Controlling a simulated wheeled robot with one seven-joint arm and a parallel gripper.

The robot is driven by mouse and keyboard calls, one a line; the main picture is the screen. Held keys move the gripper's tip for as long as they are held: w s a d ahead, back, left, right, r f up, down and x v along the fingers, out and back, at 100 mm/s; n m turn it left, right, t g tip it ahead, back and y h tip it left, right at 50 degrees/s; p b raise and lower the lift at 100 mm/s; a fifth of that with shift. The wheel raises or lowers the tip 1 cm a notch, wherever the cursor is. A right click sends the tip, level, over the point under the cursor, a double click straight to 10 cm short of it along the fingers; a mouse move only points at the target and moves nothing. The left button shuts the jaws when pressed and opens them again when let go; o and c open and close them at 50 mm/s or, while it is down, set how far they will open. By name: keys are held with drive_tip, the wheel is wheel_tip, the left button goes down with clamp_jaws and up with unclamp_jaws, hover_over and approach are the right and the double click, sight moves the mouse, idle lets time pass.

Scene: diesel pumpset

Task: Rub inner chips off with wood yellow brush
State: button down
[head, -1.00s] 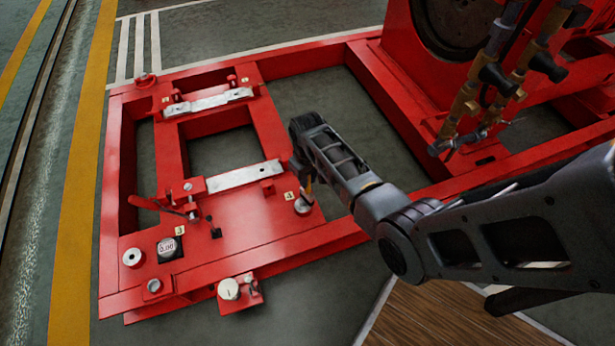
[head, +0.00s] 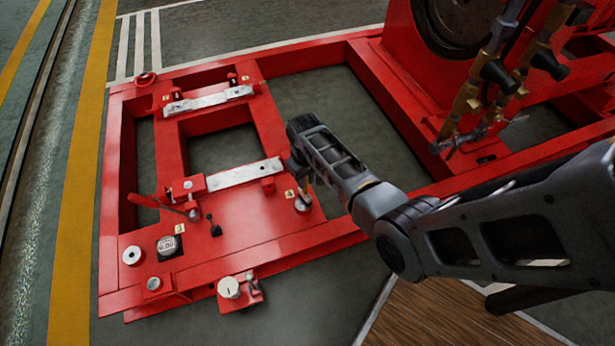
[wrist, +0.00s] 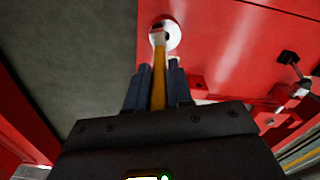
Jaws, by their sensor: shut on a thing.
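My gripper (wrist: 161,70) is shut on the yellow wooden handle of the brush (wrist: 159,88). The brush head points away from the jaws and overlaps a round pale disc (wrist: 170,32) on the red frame; I cannot tell whether it touches. In the head view my gripper (head: 300,172) hangs over the front right corner of the red frame's plate, with a bit of the yellow brush (head: 310,190) showing below it. The disc (head: 303,205) there sits beside a label reading 4. I cannot make out chips; the brush and gripper partly cover the disc.
The red base frame (head: 225,228) carries two metal strips, a nearer one (head: 245,174) and a farther one (head: 208,100). A red lever (head: 150,203), a small dark gauge (head: 168,246) and several round caps stand at the left. Brass-coloured pipes (head: 468,98) rise at the right.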

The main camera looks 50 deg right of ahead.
drive_tip(key=shift+w+a, duration=0.4)
drive_tip(key=shift+a, duration=0.25)
drive_tip(key=shift+w+a+f, duration=0.1)
drive_tip(key=shift+w+a, duration=0.15)
drive_tip(key=shift+a, duration=0.1)
